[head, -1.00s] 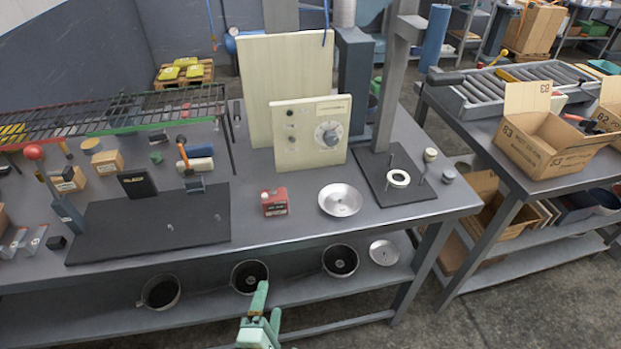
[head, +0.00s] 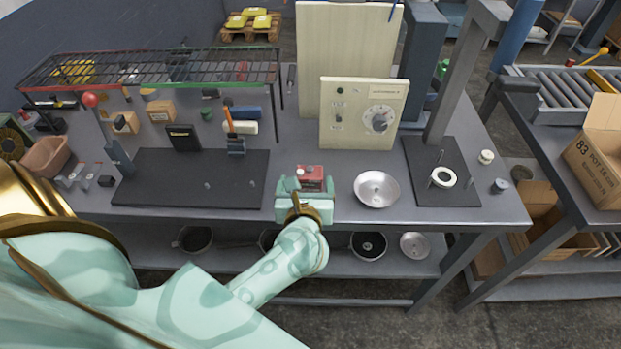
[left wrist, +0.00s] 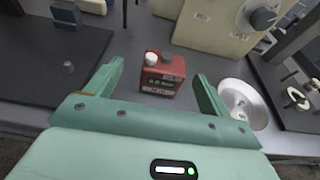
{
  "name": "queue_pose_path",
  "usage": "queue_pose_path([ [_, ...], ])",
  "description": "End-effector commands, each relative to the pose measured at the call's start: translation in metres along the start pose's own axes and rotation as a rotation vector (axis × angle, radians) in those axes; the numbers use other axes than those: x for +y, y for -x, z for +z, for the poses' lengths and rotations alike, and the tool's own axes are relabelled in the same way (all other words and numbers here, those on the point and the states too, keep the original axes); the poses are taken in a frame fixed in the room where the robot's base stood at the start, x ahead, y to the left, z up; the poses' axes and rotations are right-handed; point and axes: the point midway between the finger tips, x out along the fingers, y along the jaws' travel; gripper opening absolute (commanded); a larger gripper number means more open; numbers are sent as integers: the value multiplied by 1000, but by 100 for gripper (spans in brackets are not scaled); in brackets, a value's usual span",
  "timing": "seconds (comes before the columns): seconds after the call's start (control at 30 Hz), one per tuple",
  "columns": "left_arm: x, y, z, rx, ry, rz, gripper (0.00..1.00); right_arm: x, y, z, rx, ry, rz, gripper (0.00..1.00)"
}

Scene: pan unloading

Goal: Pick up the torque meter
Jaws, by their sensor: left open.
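The torque meter is a small red box with a white round top piece and green marks on its front (left wrist: 163,76). In the head view the red box (head: 311,174) stands on the grey bench near its front edge, its lower part hidden by my left gripper (head: 305,187). In the left wrist view the left gripper (left wrist: 156,80) is open, with one green finger on each side of the box. The box is ahead of the fingers, and I see no contact. My right gripper is not in view.
A metal dish (head: 377,188) stands just right of the red box. A cream panel with a dial (head: 350,125) stands behind it. A black plate with pegs (head: 240,170) lies to the left. A wire rack (head: 150,70) stands at the back left.

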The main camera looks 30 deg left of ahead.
Motion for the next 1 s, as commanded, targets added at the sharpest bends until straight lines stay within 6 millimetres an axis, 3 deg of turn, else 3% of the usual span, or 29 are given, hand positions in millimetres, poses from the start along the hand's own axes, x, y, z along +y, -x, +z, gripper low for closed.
queue_pose_path([
  [0.3,-7,-45,0,-2,-2,0,82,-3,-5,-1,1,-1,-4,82],
  [0.6,-7,-52,0,0,-1,-1,82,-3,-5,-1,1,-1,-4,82],
  [0.67,-7,-52,0,0,-1,-1,68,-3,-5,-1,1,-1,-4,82],
  [0.8,-7,-52,0,0,-1,-1,29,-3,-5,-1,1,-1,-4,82],
  [1.0,-8,-52,0,-2,-1,-1,26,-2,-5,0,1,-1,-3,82],
])
